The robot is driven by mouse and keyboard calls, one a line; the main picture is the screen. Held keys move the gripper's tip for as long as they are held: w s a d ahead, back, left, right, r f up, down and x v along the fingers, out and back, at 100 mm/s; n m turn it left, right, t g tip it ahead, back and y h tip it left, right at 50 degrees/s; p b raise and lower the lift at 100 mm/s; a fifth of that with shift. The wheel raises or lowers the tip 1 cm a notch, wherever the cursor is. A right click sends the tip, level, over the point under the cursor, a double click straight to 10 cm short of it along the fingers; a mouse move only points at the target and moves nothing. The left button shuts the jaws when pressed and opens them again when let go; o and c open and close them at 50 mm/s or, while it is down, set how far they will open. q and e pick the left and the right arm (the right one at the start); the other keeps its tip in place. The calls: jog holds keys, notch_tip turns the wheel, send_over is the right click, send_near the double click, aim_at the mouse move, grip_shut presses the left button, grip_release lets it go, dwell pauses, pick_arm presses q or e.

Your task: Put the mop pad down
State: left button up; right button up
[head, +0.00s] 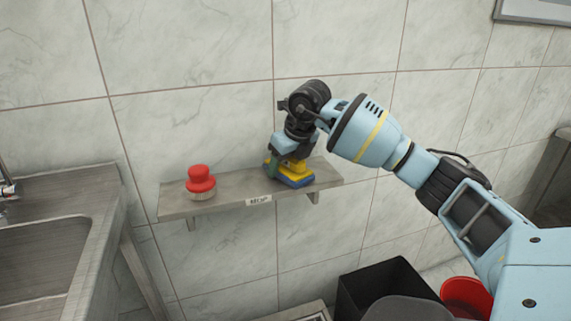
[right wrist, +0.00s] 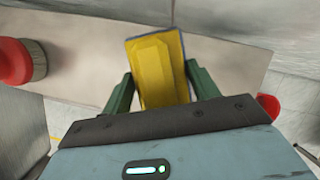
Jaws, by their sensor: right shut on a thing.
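The mop pad (head: 289,179) is a yellow block on a blue base. It is at the right part of the wall shelf (head: 232,193), above the label reading "MOP". My right gripper (head: 287,166) points down over it, its fingers at the pad's sides. In the right wrist view the yellow pad (right wrist: 157,70) sits between the two green fingers of my right gripper (right wrist: 158,90), which is shut on it. The pad looks level and at the shelf surface; whether it bears on it is hard to tell. My left gripper is not in view.
A red-topped brush (head: 201,183) stands on the shelf's left part, with bare shelf between it and the pad. A metal sink (head: 50,222) is at the left. A black bin (head: 385,280) and a red bucket (head: 466,297) are below right. The tiled wall is close behind.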

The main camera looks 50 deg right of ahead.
jog(key=shift+s+f, duration=0.1)
jog(key=shift+f, duration=0.25)
jog(key=o, duration=1)
jog(key=shift+a, duration=0.15)
jog(key=shift+c, duration=0.2)
jog(key=shift+f, duration=0.1)
jog(key=shift+d+r, duration=0.2)
jog(key=shift+r, duration=0.1)
jog(key=p+v, duration=0.1)
jog(key=v, duration=1)
jog(key=shift+a+r, duration=0.1)
jog(key=shift+r, duration=0.15)
jog(key=shift+s+r+p, duration=0.15)
jog(key=shift+r+p, duration=0.15)
jog(key=shift+r, duration=0.1)
